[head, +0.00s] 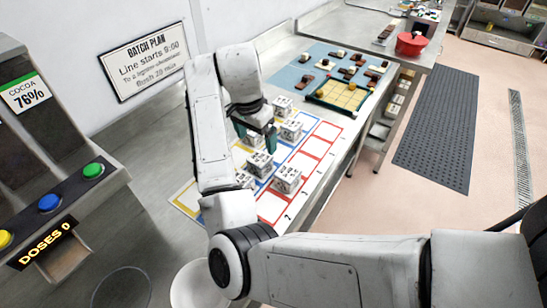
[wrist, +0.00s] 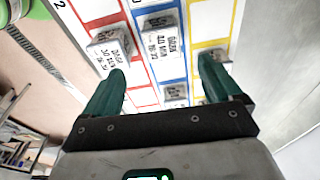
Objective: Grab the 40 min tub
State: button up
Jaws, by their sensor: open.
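Several white cube-shaped tubs with black lettering stand on a board (head: 328,131) with red, blue and yellow outlined squares. In the head view one tub (head: 287,180) is nearest, with others (head: 260,163) (head: 290,130) behind it. The lettering is too small or blurred to tell which is the 40 min tub. My gripper (head: 256,143), with green fingers, is over the board among the tubs, open and empty. In the wrist view my gripper (wrist: 162,70) has a tub (wrist: 160,40) ahead between its fingers, a red-row tub (wrist: 110,47) by the left finger and a yellow-row tub (wrist: 212,57) by the right.
A blue mat (head: 291,77) with brown and white pieces and a green-edged yellow tray (head: 340,95) lie beyond the board. A red pot (head: 411,43) stands farther back. A cocoa dispenser (head: 50,150) stands at the left. Neighbouring tubs stand close together.

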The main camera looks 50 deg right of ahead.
jog(key=b, duration=0.2)
send_over(260, 158)
jog(key=f, duration=0.4)
jog(key=shift+s+a+f, duration=0.15)
jog(key=shift+s+a, duration=0.05)
jog(key=shift+a, duration=0.05)
jog(key=shift+w+d+f, duration=0.15)
jog(key=shift+f, duration=1.3)
jog(key=shift+w+d+f, duration=0.1)
jog(key=shift+w+f, duration=0.05)
jog(key=shift+f, duration=1.3)
jog(key=shift+c, duration=0.3)
jog(key=c, duration=1.1)
jog(key=shift+o, duration=0.2)
jog(key=shift+r, duration=0.2)
